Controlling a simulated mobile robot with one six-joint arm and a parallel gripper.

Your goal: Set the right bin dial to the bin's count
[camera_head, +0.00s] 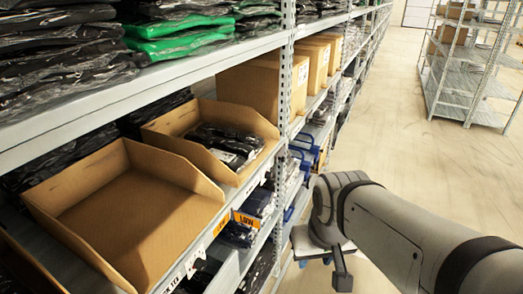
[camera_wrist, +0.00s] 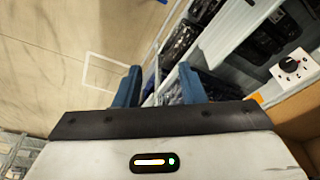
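In the head view, the right cardboard bin (camera_head: 170,132) holds dark plastic-wrapped garments, one with a white label; they overlap and I cannot tell their number. The left bin (camera_head: 130,215) beside it is empty. In the wrist view, a dial (camera_wrist: 290,65) with a black knob and dots around it sits on a white plate at the right edge. I cannot tell which bin it belongs to or read its setting. My gripper (camera_wrist: 159,72) is open and empty, its two blue fingers apart, left of the dial and not touching it. The fingers are not clear in the head view.
A metal rack upright (camera_head: 286,75) stands right of the bins, with closed cartons (camera_head: 318,60) beyond. Wrapped black and green garments (camera_head: 180,45) lie on the shelf above. The aisle floor (camera_head: 400,150) at right is clear.

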